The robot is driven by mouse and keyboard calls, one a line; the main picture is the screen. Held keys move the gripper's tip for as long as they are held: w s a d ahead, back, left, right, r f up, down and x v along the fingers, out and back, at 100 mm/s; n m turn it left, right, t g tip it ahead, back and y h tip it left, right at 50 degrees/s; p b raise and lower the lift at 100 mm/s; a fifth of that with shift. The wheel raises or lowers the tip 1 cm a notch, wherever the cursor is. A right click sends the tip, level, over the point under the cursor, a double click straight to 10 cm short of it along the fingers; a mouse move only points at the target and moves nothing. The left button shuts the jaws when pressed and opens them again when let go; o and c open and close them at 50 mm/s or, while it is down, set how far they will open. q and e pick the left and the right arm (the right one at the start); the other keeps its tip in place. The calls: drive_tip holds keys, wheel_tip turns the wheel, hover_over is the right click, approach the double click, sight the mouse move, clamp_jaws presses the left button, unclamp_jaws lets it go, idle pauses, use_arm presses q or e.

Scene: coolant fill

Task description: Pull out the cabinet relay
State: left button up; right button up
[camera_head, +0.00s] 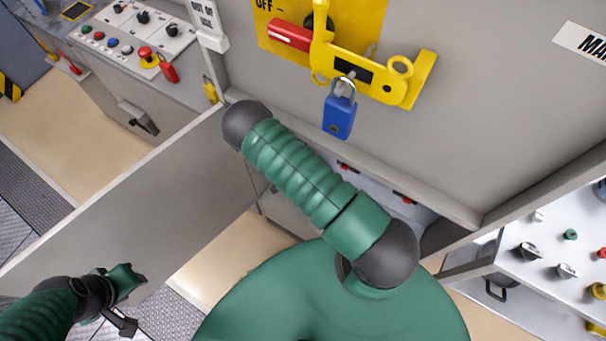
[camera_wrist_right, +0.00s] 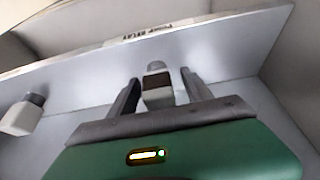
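The relay (camera_wrist_right: 158,91), a small pale block with a dark top, sits at the panel in the right wrist view, under a label ending in "RELAY" (camera_wrist_right: 140,34). My right gripper (camera_wrist_right: 160,80) has one finger on each side of it, with narrow gaps showing, so it looks open around the relay. Whether a finger touches it lower down is hidden. In the head view my right arm covers the right gripper and the relay inside the cabinet (camera_head: 330,115). My left gripper (camera_head: 136,299) is open and empty at the lower left, by the swung-out cabinet door (camera_head: 130,205).
A second pale block (camera_wrist_right: 20,117) stands left of the relay. A blue padlock (camera_head: 339,115) hangs from a yellow lockout bracket (camera_head: 345,70) above the cabinet opening. Control panels stand at the upper left (camera_head: 130,30) and right (camera_head: 550,245).

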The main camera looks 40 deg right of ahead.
drive_tip(key=shift+a+r, duration=0.2)
drive_tip(key=shift+a, duration=0.15)
drive_tip(key=c, duration=0.5)
drive_tip(key=shift+d, duration=0.1)
drive_tip(key=shift+c, duration=1.2)
drive_tip(key=shift+d+f, duration=0.15)
drive_tip(key=shift+d, duration=0.35)
clamp_jaws()
drive_tip(key=shift+o, duration=0.4)
unclamp_jaws()
drive_tip(key=shift+a, duration=0.2)
drive_tip(key=c, duration=0.4)
use_arm(q)
drive_tip(key=shift+r, duration=0.1)
use_arm(e)
drive_tip(key=shift+c, duration=0.2)
use_arm(q)
drive_tip(key=shift+r, duration=0.1)
drive_tip(key=shift+a, duration=0.1)
use_arm(e)
drive_tip(key=shift+r, duration=0.3)
use_arm(q)
drive_tip(key=shift+r, duration=0.1)
